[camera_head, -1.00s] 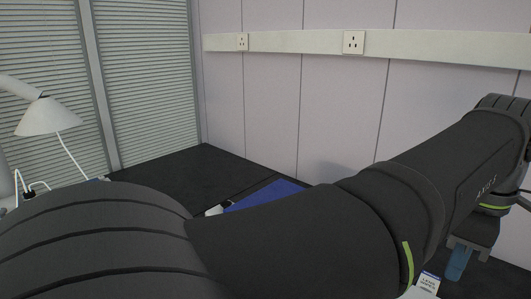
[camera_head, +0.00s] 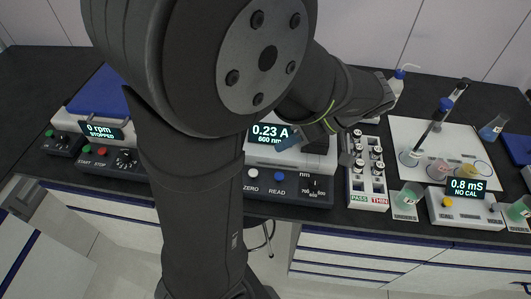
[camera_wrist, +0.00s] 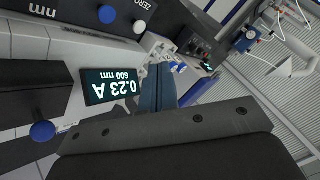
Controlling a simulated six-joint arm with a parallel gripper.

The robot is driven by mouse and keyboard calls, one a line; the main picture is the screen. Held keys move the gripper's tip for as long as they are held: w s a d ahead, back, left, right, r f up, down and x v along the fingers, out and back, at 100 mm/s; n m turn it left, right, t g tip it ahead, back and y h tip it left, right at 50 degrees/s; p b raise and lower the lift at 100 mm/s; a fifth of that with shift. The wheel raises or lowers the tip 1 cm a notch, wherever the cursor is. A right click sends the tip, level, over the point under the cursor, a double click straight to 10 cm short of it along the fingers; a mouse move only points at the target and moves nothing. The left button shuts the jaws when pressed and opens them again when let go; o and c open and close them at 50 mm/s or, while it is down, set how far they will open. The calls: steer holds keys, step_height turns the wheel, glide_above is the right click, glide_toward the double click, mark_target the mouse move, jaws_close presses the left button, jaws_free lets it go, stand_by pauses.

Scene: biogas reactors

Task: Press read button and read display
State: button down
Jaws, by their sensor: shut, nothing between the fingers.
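The spectrophotometer's lit display (camera_head: 268,131) reads "0.23 A, 600 nm". The same reading shows upside down in the wrist view (camera_wrist: 110,86). Below it in the head view, the blue READ button (camera_head: 277,177) sits right of the white ZERO button (camera_head: 251,174) on the dark front panel. In the wrist view the blue button (camera_wrist: 107,14) and white button (camera_wrist: 139,27) are near the top edge. My gripper (camera_head: 284,144) is shut and empty, its blue fingers at the display's lower right, above and apart from the READ button. The fingers (camera_wrist: 160,88) also show in the wrist view.
A rack of vials (camera_head: 366,175) with PASS and THIN labels stands right of the instrument. Further right are a meter reading "0.8 mS, NO CAL" (camera_head: 466,187) and small beakers. At left is a unit showing "0 rpm, STOPPED" (camera_head: 100,131). My arm hides the middle left.

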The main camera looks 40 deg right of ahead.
steer(key=shift+f, duration=0.2)
glide_toward(276, 175)
steer(key=shift+w+a+f, duration=0.7)
steer(key=shift+w+a, duration=0.05)
steer(key=shift+a, duration=0.25)
steer(key=shift+w+a+f, duration=0.75)
steer(key=shift+a, duration=0.25)
steer(key=shift+f, duration=0.15)
stand_by(0.7)
steer(key=shift+f, duration=0.25)
steer(key=shift+f, duration=0.9)
stand_by(0.9)
steer(key=shift+r, duration=1.35)
